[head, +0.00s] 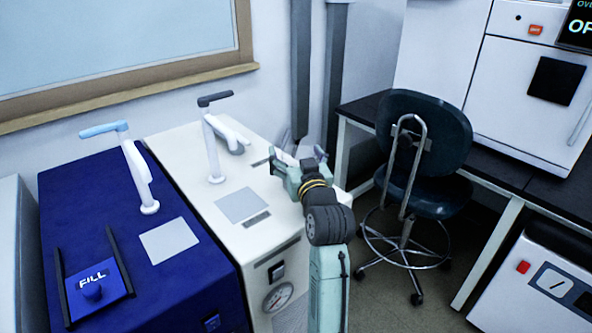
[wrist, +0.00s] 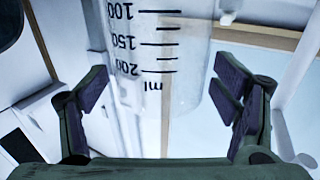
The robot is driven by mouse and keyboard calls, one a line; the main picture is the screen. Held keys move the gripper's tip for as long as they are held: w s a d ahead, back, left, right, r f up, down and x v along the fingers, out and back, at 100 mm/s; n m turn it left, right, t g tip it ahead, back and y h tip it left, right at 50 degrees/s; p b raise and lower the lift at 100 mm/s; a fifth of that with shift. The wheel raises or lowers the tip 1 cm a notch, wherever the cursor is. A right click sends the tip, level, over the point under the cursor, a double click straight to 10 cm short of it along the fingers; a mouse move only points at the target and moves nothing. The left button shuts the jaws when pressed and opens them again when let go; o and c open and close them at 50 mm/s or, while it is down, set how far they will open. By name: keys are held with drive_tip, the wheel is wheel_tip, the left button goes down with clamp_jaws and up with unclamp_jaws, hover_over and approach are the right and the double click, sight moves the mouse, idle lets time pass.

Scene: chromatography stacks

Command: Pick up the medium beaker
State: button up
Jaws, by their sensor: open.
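My gripper (wrist: 163,88) is open, with one finger on each side of the beaker. In the head view my gripper (head: 298,157) is over the far right end of the white machine. I cannot clearly make out the beaker there.
A white machine (head: 185,150) with a grey-handled arm stands beside a blue machine (head: 75,190) with a FILL panel. A dark swivel chair (head: 425,130) stands to the right, by a black-topped bench (head: 500,170). Dark vertical posts (head: 335,70) rise behind my gripper.

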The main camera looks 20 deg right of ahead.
drive_tip(key=shift+c, duration=0.5)
drive_tip(key=c, duration=1.6)
drive_tip(key=shift+o, duration=0.2)
drive_tip(key=shift+r, duration=0.15)
